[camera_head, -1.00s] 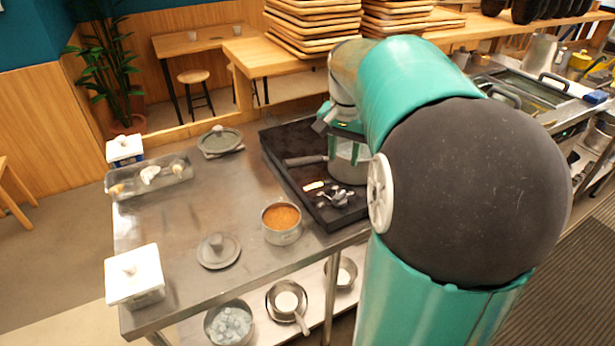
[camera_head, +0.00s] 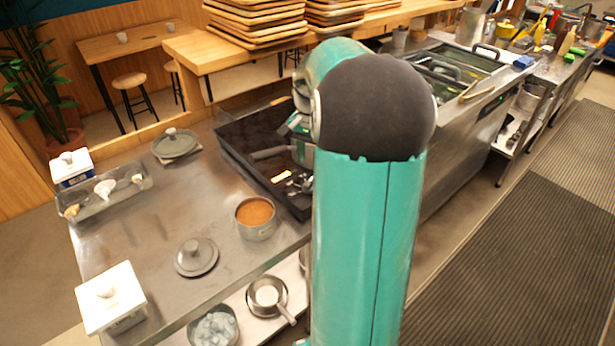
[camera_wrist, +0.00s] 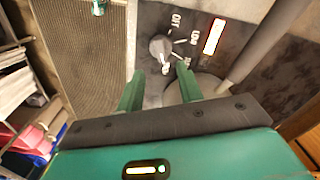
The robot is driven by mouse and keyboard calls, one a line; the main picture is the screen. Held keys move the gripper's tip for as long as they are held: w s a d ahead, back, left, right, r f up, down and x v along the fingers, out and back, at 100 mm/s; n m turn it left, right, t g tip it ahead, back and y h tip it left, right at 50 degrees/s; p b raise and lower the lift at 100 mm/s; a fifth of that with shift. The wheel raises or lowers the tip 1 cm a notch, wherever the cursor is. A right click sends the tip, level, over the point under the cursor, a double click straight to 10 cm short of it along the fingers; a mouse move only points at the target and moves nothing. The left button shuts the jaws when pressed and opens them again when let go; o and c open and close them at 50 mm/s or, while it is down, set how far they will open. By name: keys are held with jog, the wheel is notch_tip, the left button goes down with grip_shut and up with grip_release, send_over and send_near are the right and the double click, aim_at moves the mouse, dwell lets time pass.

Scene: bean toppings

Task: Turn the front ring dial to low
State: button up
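In the wrist view a grey ring dial (camera_wrist: 162,48) stands on a dark panel (camera_wrist: 149,20) beside white markings, of which OFF and LOW can be read. A pale tip shows on the dial's near side; its exact setting is hard to tell. My gripper (camera_wrist: 160,88) is open and empty, its two green fingers short of the dial, with the dial beyond the gap between them. In the head view the black stove unit (camera_head: 236,152) sits on the steel table, with metal knobs (camera_head: 299,186) at its near end. My arm hides most of my gripper there.
A pot of beans (camera_head: 256,217) and a grey lid (camera_head: 196,257) stand on the steel table (camera_head: 150,225) left of the stove. A pot handle (camera_wrist: 258,45) slants across the wrist view's upper right. Ribbed floor mats lie to the right.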

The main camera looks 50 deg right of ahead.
aim_at(310, 181)
notch_tip(310, 181, down, 7)
jog(key=shift+a+f, duration=0.1)
dwell(0.3)
grip_shut()
